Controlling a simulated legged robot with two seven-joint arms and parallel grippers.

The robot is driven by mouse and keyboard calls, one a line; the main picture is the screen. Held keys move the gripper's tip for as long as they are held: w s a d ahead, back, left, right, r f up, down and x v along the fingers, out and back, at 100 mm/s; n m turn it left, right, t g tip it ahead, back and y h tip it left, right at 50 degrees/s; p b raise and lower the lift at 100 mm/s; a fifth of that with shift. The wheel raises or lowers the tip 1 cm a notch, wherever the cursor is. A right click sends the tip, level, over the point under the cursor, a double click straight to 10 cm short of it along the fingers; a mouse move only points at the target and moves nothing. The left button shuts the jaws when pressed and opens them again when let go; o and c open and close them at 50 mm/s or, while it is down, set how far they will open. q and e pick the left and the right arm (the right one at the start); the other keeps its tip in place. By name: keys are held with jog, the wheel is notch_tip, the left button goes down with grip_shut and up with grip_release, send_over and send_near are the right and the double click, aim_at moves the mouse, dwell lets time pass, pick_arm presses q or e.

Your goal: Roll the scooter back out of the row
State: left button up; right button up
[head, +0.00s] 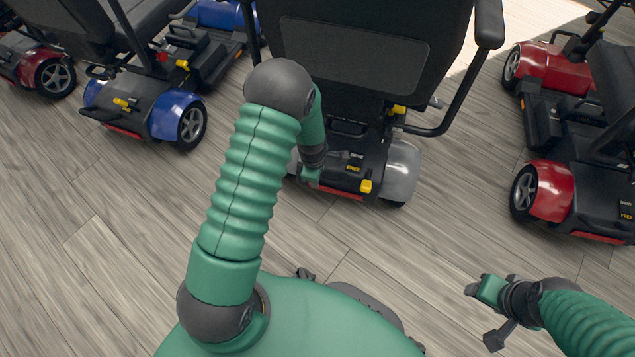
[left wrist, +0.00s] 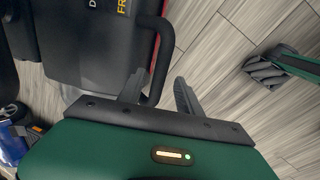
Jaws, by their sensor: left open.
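The grey scooter (head: 401,170) stands in the middle of the head view, its black seat back (head: 355,55) towards me. Its rear deck has a DRIVE/FREE label (head: 354,168), with a yellow lever (head: 366,186) beside the FREE end. My left gripper (head: 338,156) is at the left of this rear deck, partly hidden by my arm. In the left wrist view its jaws (left wrist: 160,92) are open, and a black bar handle (left wrist: 162,35) on the scooter's rear reaches down between the fingers. I cannot tell whether they touch it. My right gripper (head: 485,312) is low at the right, away from the scooter.
A blue scooter (head: 175,117) stands to the left, with a red one (head: 30,68) beyond it. Another red scooter (head: 552,190) stands to the right. Bare wooden floor (head: 440,240) lies behind the grey scooter and on both sides.

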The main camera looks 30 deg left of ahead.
pick_arm(q)
jog(key=shift+w+f, duration=0.2)
jog(key=shift+f, duration=0.65)
jog(key=shift+r, duration=0.1)
grip_shut()
dwell(0.7)
